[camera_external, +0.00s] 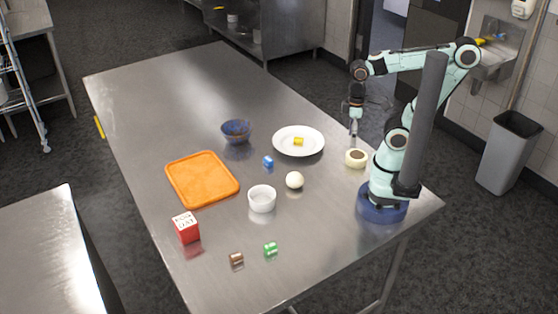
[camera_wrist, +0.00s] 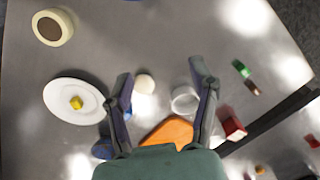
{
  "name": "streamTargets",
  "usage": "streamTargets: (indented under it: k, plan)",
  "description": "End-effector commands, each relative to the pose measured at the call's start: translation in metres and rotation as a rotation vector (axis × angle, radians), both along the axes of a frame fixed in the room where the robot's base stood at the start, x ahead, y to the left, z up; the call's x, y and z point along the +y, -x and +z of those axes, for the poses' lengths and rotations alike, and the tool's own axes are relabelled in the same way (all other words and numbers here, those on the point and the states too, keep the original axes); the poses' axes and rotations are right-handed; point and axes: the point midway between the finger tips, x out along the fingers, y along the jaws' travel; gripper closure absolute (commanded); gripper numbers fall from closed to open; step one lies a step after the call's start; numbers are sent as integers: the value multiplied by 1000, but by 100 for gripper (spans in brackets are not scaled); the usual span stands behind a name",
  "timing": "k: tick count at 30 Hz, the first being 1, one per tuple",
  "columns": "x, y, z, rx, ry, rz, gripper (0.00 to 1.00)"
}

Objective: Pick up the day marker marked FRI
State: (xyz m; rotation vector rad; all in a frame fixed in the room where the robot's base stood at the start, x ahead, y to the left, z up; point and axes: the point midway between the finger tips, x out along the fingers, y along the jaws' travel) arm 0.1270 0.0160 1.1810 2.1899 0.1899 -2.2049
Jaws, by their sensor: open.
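Several small pieces could be day markers, but their lettering is too small to read, so I cannot tell which says FRI. A yellow piece (camera_external: 298,141) lies on the white plate (camera_external: 279,147), and shows in the wrist view (camera_wrist: 76,103). A blue piece (camera_external: 268,162) lies on the table left of the plate. A green piece (camera_external: 270,249) and a brown piece (camera_external: 236,258) lie near the front; the wrist view shows the green (camera_wrist: 241,68) and brown (camera_wrist: 252,87) ones. My gripper (camera_external: 354,129) is open and empty above the table, right of the plate; its spread fingers (camera_wrist: 160,74) show in the wrist view.
A cream roll (camera_external: 356,164) stands between plate and my base. A white ball (camera_external: 294,180), white cup (camera_external: 262,205), dark blue bowl (camera_external: 236,138), orange tray (camera_external: 201,180) and red-and-white lettered box (camera_external: 187,234) stand about the steel table (camera_external: 160,95). The table's far left end is clear.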

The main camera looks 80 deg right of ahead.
Motion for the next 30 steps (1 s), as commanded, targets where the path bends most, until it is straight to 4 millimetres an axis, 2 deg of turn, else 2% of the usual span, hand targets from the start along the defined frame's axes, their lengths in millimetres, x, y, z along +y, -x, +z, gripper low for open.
streamTargets:
  k: [5,8,13,15,17,20,23,24,26,27,30]
  plan:
    - [1,-11,0,-54,-5,-3,41]
    - [2,-38,7,-189,-13,-16,41]
    - [6,-116,28,-475,-27,-27,41]
    - [17,-150,30,-556,-37,1,41]
    - [31,-176,26,-609,-49,34,41]
    - [63,-213,11,-664,-71,107,41]
    - [109,-238,-22,-680,-97,205,41]
    - [129,-241,-40,-671,-107,250,41]
    - [157,-240,-70,-640,-115,316,41]
    - [173,-234,-90,-609,-118,360,41]
    - [200,-208,-138,-503,-109,457,41]
